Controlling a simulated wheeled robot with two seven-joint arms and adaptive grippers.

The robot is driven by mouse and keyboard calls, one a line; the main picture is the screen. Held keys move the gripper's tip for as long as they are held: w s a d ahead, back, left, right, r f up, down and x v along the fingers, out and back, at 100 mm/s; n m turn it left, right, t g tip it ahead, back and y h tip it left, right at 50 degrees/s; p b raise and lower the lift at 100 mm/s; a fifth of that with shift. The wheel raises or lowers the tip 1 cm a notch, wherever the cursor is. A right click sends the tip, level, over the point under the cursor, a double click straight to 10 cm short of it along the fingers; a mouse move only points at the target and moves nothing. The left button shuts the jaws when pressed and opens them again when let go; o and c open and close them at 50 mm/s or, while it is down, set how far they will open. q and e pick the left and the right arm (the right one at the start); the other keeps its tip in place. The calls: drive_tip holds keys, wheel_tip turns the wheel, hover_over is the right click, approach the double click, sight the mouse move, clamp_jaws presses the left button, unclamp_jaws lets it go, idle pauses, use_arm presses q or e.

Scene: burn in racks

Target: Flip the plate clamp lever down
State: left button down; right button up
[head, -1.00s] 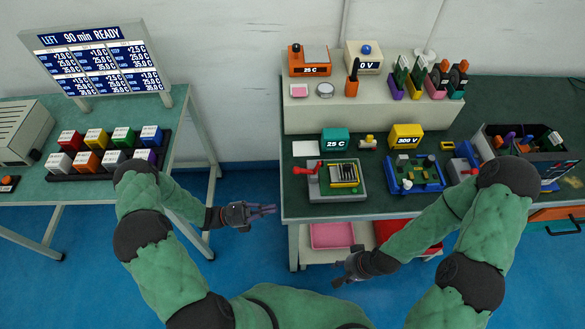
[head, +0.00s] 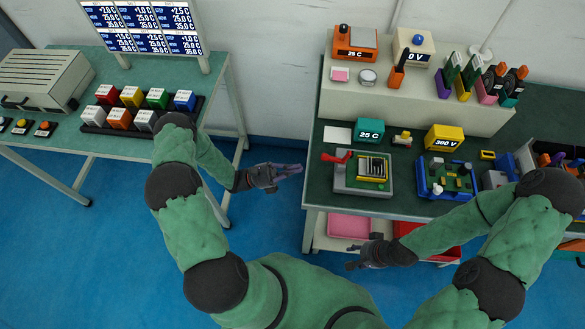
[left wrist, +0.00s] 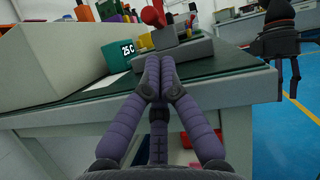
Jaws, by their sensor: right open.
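The plate clamp is a grey base (head: 345,185) near the front left of the right-hand bench, with a green-yellow slotted plate (head: 374,170) in it. Its red lever (head: 338,157) sticks out at the left side and looks raised in the left wrist view (left wrist: 152,16). My left gripper (head: 300,169) is in the air left of the bench, apart from the lever. Its purple fingertips meet in the left wrist view (left wrist: 160,62), with nothing seen between them. My right gripper (head: 351,257) is open and empty in front of the bench, below its top.
A teal 25 C box (head: 369,130) and yellow 300 V box (head: 443,139) stand behind the clamp. A blue fixture (head: 432,181) is to its right. A raised shelf (head: 420,105) spans the back. Blue floor separates the benches.

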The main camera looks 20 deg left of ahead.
sight(332, 161)
use_arm(q)
drive_tip(key=x, duration=0.6)
drive_tip(key=shift+w+d+r, duration=0.15)
drive_tip(key=shift+d, duration=0.2)
drive_tip(key=shift+r+y+p, duration=0.3)
drive_tip(key=shift+y+p, duration=0.1)
drive_tip(key=shift+p, duration=0.05)
